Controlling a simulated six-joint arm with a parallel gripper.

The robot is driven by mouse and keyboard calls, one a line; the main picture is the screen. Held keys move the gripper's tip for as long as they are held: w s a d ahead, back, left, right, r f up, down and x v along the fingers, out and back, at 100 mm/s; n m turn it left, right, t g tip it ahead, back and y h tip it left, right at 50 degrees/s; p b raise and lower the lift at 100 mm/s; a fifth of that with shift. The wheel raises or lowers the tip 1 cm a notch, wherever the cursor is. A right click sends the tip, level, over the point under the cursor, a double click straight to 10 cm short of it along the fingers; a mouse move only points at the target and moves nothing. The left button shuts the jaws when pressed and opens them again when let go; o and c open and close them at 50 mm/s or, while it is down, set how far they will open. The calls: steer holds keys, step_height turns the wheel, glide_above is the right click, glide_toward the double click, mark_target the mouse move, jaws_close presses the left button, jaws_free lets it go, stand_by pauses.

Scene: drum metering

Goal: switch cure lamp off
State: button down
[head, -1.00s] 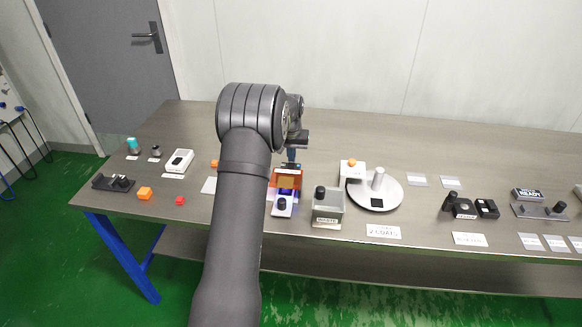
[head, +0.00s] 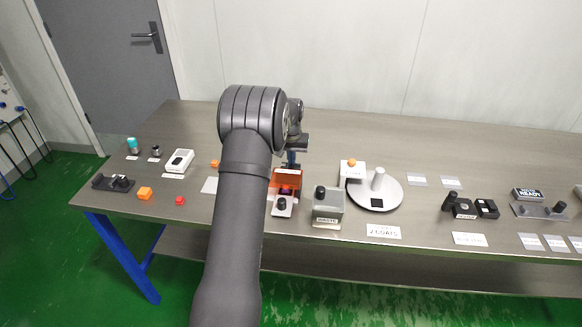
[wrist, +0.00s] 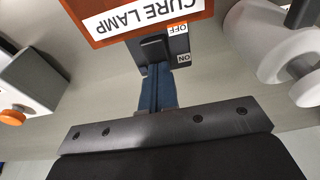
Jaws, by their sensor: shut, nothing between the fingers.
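The cure lamp (head: 286,179) stands near the table's front, with an orange shield, left of the waste box. In the head view my gripper (head: 291,163) is behind the shield.
The waste box (head: 328,205) and a round white device (head: 375,193) stand right of the lamp. A white block with an orange knob (head: 352,168) is behind them. The table's back is clear.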

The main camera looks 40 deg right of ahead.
step_height(320, 180, up, 7)
stand_by(0.8)
step_height(320, 180, down, 7)
stand_by(0.7)
steer(key=s+a+r+n+t, duration=0.1)
steer(key=s+a+r, duration=0.1)
steer(key=r, duration=0.7)
steer(key=s+a+r+n+t, duration=0.1)
steer(key=s+a+r, duration=0.1)
steer(key=r, duration=0.8)
steer(key=shift+s+a+r+n+h, duration=0.3)
steer(key=shift+s+a, duration=0.05)
steer(key=shift+s, duration=0.1)
stand_by(0.3)
